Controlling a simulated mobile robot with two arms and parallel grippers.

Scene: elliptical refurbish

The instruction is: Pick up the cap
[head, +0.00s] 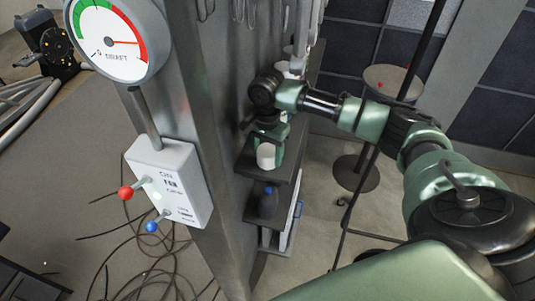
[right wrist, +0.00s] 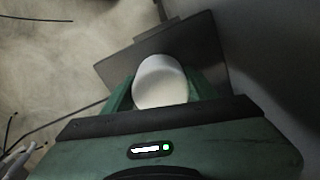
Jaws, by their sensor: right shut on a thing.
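The cap looks to be the white rounded thing (head: 266,156) at the narrow dark shelves in the head view. In the right wrist view the white cap (right wrist: 160,82) sits between two green fingers. My right gripper (head: 268,150) reaches in from the right and is shut on it. The cap is over or close to a dark shelf board (right wrist: 198,50); I cannot tell whether it touches the board. My left gripper is not in view.
A grey metal column (head: 207,120) with a draft gauge (head: 112,40) and a switch box (head: 168,182) stands left of the shelves. A dark bottle with a blue top (head: 268,203) is on a lower shelf. A round stand (head: 355,172) is behind. Cables lie on the floor.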

